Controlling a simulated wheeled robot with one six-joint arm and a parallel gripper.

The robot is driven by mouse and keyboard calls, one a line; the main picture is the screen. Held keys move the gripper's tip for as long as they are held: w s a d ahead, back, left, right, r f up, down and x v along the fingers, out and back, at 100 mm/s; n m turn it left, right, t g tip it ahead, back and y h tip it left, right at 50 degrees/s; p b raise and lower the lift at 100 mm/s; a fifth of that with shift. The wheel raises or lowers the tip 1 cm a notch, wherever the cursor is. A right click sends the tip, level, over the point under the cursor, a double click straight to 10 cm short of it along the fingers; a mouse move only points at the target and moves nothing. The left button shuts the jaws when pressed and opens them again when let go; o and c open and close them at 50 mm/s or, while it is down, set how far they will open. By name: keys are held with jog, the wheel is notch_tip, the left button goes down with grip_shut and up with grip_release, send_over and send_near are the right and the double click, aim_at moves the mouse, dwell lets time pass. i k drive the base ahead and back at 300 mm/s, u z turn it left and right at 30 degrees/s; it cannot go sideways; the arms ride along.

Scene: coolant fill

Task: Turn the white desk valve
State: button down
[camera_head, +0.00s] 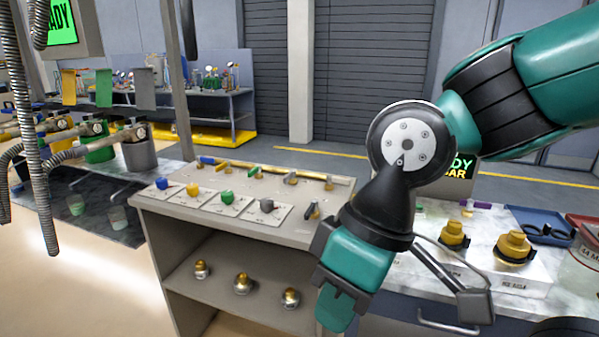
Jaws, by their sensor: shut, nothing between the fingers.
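A light grey desk (160,205) carries a brass pipe (310,178) along its back, with small valves and levers on it. In front are a blue knob (162,184), a yellow knob (193,189), a green knob (227,196) and a grey knob (267,205), each on a pale plate. I cannot tell which fitting is the white valve. My gripper (336,312) points down in front of the desk's right end, shut and empty. My arm hides part of that end.
Brass fittings (242,283) stand on the desk's lower shelf. At right, a marble-topped counter holds brass caps (514,246) on white boxes and a blue tray (541,226). Ribbed hoses (36,130) hang at left. Open floor lies at lower left.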

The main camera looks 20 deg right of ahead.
aim_at(331, 178)
jog(key=z, duration=0.2)
jog(key=i, duration=0.85)
jog(key=z, duration=0.5)
